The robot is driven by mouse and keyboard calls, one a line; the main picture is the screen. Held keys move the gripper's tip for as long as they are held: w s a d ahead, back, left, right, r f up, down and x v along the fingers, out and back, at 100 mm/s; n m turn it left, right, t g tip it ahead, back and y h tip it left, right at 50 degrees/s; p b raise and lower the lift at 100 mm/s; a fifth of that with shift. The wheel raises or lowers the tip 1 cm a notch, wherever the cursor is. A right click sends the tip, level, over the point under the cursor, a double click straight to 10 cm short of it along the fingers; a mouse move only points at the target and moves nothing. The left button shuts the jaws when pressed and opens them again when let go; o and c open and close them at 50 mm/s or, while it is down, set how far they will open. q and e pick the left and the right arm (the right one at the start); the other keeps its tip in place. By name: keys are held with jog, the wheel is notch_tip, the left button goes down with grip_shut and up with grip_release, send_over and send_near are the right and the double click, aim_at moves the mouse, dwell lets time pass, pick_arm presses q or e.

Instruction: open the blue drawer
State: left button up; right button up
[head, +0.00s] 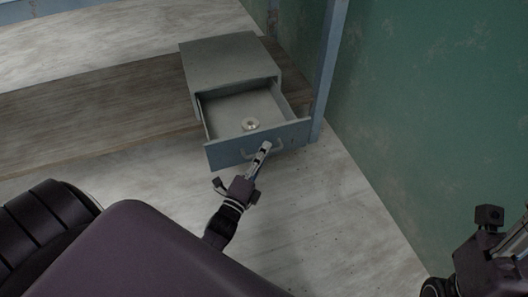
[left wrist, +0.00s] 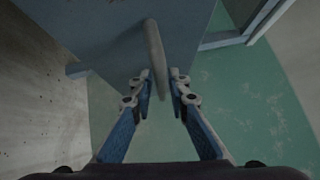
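The blue drawer (head: 225,153) is pulled well out of its grey-blue cabinet (head: 225,62), and its inside shows. Its curved handle (head: 279,146) is on the front panel. My left gripper (head: 264,148) reaches the handle from the front in the head view. My right gripper is partly cut off at the lower right edge of the head view, and its fingers are not clear.
A small round pale metal piece (head: 250,124) lies inside the drawer. A blue post (head: 327,75) and a green wall (head: 430,110) are close on the right. The pale floor (head: 335,215) before the drawer is clear.

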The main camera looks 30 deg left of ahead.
pick_arm(q)
jog(key=s+f, duration=0.1)
jog(key=s, duration=1.1)
jog(key=shift+d+f, duration=0.25)
jog(key=shift+d, duration=0.15)
